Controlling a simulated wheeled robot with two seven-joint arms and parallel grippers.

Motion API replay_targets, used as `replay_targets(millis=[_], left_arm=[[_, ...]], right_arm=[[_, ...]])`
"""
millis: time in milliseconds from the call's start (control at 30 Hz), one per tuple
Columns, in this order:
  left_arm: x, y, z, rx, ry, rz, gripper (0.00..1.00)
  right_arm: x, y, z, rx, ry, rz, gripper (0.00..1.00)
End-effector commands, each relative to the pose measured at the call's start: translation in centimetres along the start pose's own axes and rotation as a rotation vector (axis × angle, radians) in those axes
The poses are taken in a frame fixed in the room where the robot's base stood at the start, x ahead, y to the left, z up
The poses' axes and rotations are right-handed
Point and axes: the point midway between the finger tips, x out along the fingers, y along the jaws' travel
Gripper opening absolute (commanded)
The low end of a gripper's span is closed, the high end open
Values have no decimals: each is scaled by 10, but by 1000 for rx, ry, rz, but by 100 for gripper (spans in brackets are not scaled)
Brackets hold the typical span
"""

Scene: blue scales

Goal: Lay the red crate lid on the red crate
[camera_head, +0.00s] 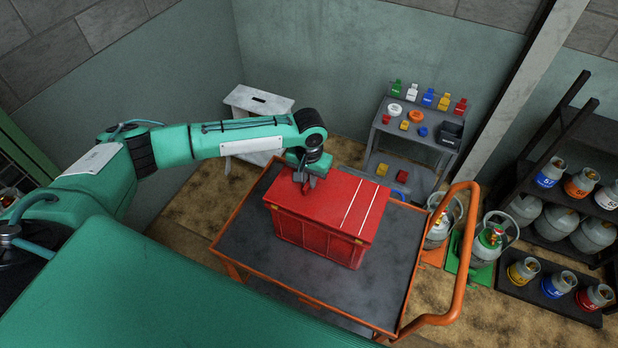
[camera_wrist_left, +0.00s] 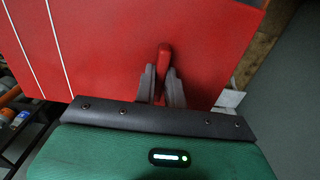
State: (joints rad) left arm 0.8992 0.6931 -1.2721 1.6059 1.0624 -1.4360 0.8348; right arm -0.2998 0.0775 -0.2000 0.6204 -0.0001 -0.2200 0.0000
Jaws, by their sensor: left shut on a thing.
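The red crate (camera_head: 318,240) stands on the dark top of an orange-framed cart (camera_head: 240,236). The red crate lid (camera_head: 329,205), with two pale stripes near its right end, lies over the top of the crate. In the head view its edges run along the crate's rim; I cannot tell whether it is fully seated. My left gripper (camera_head: 306,178) is at the lid's far left part. In the left wrist view my left gripper (camera_wrist_left: 163,85) is shut on the lid's red upright handle (camera_wrist_left: 165,58), and the lid (camera_wrist_left: 110,50) fills the upper picture. My right gripper is not in view.
The cart's orange handle (camera_head: 460,270) rises at the right. A grey shelf trolley (camera_head: 412,140) with small coloured items stands behind. Gas cylinders (camera_head: 487,245) stand at the right beside a dark rack (camera_head: 560,200). A white step stool (camera_head: 258,102) is near the back wall.

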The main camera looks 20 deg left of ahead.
Motion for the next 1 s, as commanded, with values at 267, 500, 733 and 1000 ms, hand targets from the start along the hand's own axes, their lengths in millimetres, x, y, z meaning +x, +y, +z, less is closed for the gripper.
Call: replay_targets(millis=[267,500,733,1000], left_arm=[[0,0,0,0,1,1,0],[4,1,0,0,1,1,0],[6,0,-1,0,1,0,0],[5,0,0,0,1,0,0]], right_arm=[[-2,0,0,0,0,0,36],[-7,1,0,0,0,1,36],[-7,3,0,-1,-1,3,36],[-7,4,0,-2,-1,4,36]])
